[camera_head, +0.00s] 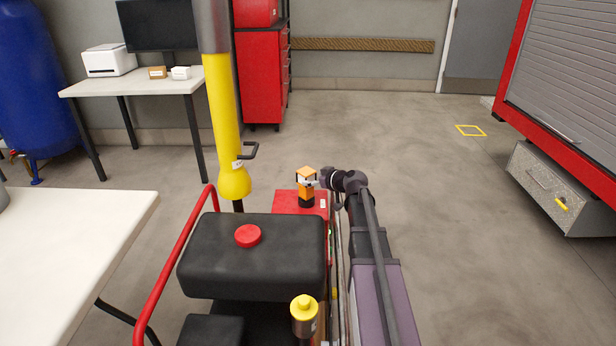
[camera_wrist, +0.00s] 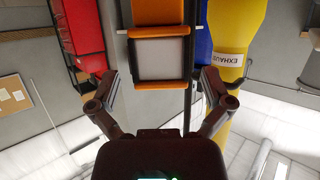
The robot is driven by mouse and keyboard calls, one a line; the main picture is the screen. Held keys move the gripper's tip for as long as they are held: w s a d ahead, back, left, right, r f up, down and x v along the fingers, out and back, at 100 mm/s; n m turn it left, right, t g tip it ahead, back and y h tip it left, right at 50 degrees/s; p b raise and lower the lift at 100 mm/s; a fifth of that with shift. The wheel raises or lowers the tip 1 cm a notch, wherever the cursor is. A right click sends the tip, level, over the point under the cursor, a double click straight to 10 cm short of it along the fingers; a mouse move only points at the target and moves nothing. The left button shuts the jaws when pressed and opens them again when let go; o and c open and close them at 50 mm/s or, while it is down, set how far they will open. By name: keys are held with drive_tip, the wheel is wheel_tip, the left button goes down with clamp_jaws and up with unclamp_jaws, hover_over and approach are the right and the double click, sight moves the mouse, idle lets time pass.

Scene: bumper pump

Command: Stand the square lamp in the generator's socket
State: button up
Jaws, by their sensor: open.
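The square lamp (camera_head: 307,181) is orange with a pale face and a dark lower part. It stands upright at the red far end of the generator (camera_head: 285,202). Whether its foot is fully in the socket cannot be told, as the socket is hidden under it. My gripper (camera_head: 322,181) is just right of the lamp at about its height. In the wrist view, my gripper (camera_wrist: 158,82) is open, with its two fingers spread left and right of the lamp (camera_wrist: 158,58). A gap shows on each side, so the fingers look clear of it.
A yellow exhaust pipe (camera_head: 222,120) hangs close left of the lamp, with a dark handle. The generator's black tank (camera_head: 255,260) with a red cap is nearer, beside a yellow-topped cylinder (camera_head: 304,312). A white table (camera_head: 70,250) is at left.

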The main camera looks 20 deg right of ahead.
drive_tip(key=p+v, duration=0.2)
drive_tip(key=v, duration=0.6)
drive_tip(key=shift+p, duration=0.3)
drive_tip(key=shift+s+d, duration=0.1)
drive_tip(key=shift+r, duration=0.15)
idle(1.1)
